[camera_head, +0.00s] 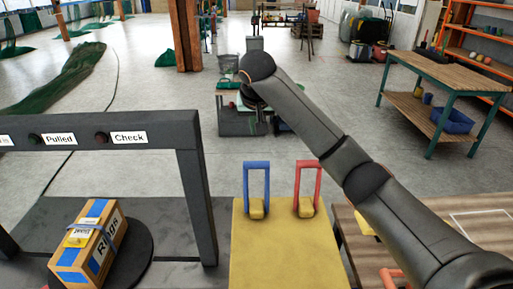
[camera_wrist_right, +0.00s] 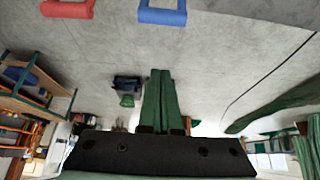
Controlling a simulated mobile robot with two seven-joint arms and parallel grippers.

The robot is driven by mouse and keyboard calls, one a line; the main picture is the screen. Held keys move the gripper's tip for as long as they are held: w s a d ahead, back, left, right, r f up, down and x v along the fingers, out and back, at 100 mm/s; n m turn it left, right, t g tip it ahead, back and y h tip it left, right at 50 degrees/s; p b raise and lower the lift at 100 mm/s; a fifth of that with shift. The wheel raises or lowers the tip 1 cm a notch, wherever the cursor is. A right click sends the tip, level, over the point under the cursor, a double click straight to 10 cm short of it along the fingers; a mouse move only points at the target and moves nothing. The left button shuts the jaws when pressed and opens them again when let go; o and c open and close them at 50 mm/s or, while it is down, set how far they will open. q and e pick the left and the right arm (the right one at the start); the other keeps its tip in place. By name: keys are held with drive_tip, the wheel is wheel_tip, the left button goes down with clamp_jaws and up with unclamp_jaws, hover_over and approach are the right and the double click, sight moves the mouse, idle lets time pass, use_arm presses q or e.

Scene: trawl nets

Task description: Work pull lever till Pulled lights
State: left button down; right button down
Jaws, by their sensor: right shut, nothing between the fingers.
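A blue handle (camera_head: 257,180) and a red handle (camera_head: 307,182) stand upright on a yellow base (camera_head: 285,250). No label shows which is the pull lever. Both handles show at the top of the right wrist view, red (camera_wrist_right: 67,9) and blue (camera_wrist_right: 162,13). The "Pulled" lamp (camera_head: 36,139) on the dark frame looks dark. My right gripper (camera_wrist_right: 159,72) has its green fingers together, empty and apart from both handles. In the head view, its arm reaches up beyond the handles and largely hides the gripper. My left gripper is out of view.
The dark frame (camera_head: 195,185) also bears a dim "Check" lamp (camera_head: 101,137). A "Rings" box (camera_head: 90,245) lies on a round dark plate under it. A wooden table (camera_head: 345,225) is at right, partly behind my arm. A workbench (camera_head: 460,75) stands farther back. Open floor lies beyond the handles.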

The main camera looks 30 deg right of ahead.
wheel_tip(320, 180, down, 9)
drive_tip(key=w+p, duration=0.1)
drive_tip(key=p, duration=0.1)
drive_tip(key=shift+d+f, duration=0.15)
drive_tip(key=shift+d, duration=0.1)
idle(0.4)
idle(0.4)
